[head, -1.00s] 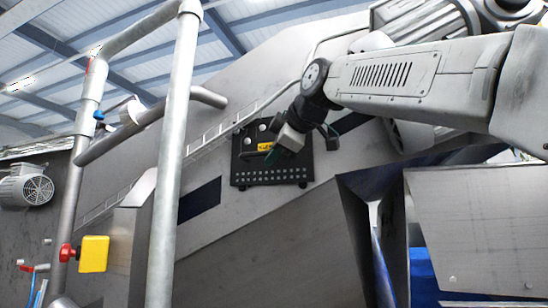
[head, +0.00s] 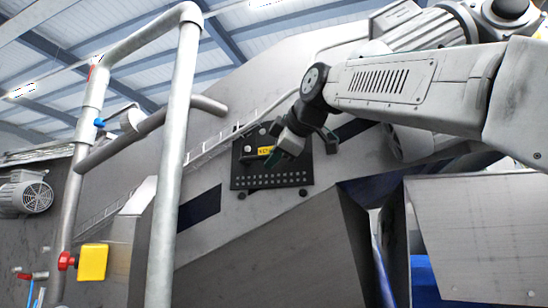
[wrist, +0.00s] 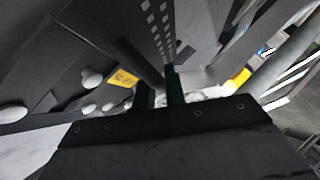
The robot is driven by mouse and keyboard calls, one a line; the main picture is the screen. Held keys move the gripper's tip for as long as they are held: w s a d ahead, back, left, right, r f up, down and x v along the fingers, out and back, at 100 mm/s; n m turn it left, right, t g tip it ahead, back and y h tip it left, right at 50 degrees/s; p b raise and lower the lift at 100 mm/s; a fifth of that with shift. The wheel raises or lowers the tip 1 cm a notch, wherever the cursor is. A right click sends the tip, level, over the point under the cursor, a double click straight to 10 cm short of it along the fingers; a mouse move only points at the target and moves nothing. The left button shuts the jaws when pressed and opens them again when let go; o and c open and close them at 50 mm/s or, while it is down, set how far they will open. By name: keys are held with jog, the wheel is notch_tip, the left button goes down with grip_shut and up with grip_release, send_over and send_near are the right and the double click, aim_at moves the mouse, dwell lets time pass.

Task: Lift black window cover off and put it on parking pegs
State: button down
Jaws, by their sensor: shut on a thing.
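The black window cover (head: 262,168) is a square plate with a yellow label and rows of pale holes along its lower part. It stands near upright in front of the sloping grey machine side. My gripper (head: 275,157) reaches it from the upper right and is shut on its handle, mostly hidden by the fingers. In the wrist view the cover (wrist: 152,22) lies close before the dark green fingers (wrist: 160,94), with the yellow label (wrist: 123,78) beside them. Two dark round pegs (head: 242,195) show just under the cover's bottom edge. Any gap behind the cover cannot be told.
A dark window opening (head: 200,208) lies left of the cover, and another dark strip (head: 351,128) to its right. A grey pipe railing (head: 174,140) stands at left, with a yellow box (head: 93,262) and red button. A steel chute (head: 330,240) is below right.

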jog(key=shift+s, duration=0.2)
jog(key=shift+s+a, duration=0.25)
jog(key=shift+s, duration=0.4)
jog(key=shift+s+a, duration=0.1)
jog(key=shift+s, duration=0.15)
jog(key=shift+s+a, duration=0.3)
jog(key=shift+s, duration=0.5)
jog(key=shift+s+a, duration=0.3)
jog(key=shift+s, duration=0.45)
jog(key=shift+s, duration=0.1)
jog(key=s+a, duration=0.2)
jog(key=s, duration=0.4)
jog(key=shift+s+a, duration=0.15)
jog(key=shift+s, duration=0.05)
dwell(0.5)
dwell(0.4)
jog(key=shift+s, duration=0.1)
dwell(0.4)
